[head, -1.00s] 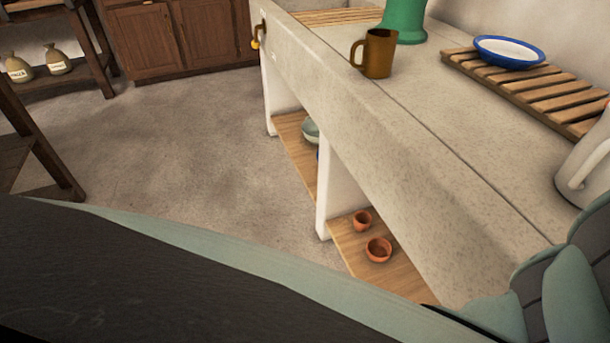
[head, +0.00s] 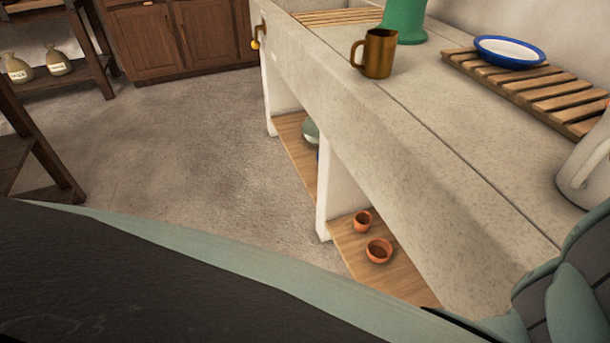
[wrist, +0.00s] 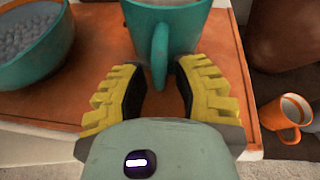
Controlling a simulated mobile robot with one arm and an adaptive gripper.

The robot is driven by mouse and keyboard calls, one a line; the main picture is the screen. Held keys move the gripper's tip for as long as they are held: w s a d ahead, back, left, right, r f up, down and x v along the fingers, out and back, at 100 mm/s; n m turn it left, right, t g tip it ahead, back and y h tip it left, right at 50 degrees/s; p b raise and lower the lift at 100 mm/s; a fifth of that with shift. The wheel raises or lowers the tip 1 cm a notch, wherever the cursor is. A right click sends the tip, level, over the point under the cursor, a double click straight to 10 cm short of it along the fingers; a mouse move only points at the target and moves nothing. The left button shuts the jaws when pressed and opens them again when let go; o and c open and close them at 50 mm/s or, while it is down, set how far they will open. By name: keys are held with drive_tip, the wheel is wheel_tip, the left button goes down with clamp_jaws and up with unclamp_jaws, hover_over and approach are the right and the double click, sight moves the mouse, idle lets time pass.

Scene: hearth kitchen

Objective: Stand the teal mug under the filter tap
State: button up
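In the wrist view the teal mug (wrist: 185,25) stands at the top, on an orange-brown board, with its upper part cut off by the frame. Its handle (wrist: 160,55) points toward my gripper (wrist: 162,76). The yellow, dark-padded fingers are spread, one on each side of the handle, with gaps showing between pads and handle. Neither the teal mug nor my gripper shows in the head view. I cannot make out a filter tap in either view; a green cylindrical vessel (head: 404,22), cut off at the top, stands on the stone counter (head: 430,165).
In the wrist view a teal bowl of grey lumps (wrist: 38,40) is left of the mug, and an orange mug (wrist: 286,117) is at right. In the head view a brown jug (head: 379,55), slatted rack (head: 530,90) with a blue-rimmed bowl (head: 510,50), and white vessel (head: 590,170) stand on the counter.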

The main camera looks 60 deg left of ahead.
clamp_jaws()
idle(0.5)
